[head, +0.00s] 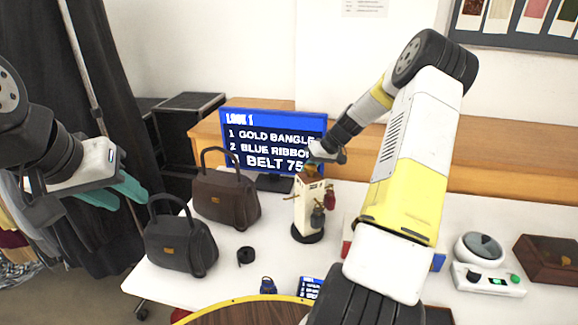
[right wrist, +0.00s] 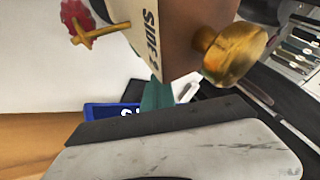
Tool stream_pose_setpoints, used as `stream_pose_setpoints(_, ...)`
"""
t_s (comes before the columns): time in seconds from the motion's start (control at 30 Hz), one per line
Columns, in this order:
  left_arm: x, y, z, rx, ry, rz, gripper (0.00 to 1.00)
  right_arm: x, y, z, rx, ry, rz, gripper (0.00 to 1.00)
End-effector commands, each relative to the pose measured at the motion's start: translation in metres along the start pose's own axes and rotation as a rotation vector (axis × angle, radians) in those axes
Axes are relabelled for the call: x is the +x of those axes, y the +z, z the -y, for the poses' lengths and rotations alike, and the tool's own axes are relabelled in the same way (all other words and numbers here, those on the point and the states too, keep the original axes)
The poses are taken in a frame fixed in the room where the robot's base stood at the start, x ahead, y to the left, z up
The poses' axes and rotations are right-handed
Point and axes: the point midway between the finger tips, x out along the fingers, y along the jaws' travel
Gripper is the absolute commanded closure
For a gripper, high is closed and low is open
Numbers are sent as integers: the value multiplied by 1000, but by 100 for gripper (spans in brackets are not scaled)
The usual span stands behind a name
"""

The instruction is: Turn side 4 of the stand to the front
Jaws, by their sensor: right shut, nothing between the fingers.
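The stand (head: 301,212) is a cream and brown upright post on a round black base, with small items hanging from brass pegs. In the right wrist view its cream face (right wrist: 150,30) carries a label that seems to read "SIDE 2", and a brass knob (right wrist: 235,52) sticks out of the brown face. My right gripper (head: 314,166) is shut and empty at the top of the stand; I cannot tell whether it touches. Its teal fingertip shows against the stand in the wrist view (right wrist: 157,95). My left gripper (head: 115,192) is open and empty, left of the handbags.
A black handbag (head: 180,246) and a brown handbag (head: 226,198) stand left of the stand. A screen (head: 272,138) listing "LOOK 1" is behind it. A rolled black belt (head: 246,256) lies in front. A white device (head: 483,272) and a brown box (head: 550,258) are at right.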

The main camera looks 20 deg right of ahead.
Motion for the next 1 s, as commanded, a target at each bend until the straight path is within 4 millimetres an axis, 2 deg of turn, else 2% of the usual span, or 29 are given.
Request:
stream_pose_setpoints(0.27,0,0,0,0,0,0,64,4,4,8,-203,-99,100,100)
stream_pose_setpoints(0.6,0,0,0,0,0,0,64,13,7,31,-461,-221,224,100)
stream_pose_setpoints(1.0,0,0,0,0,0,0,64,17,14,47,-663,-316,321,100)
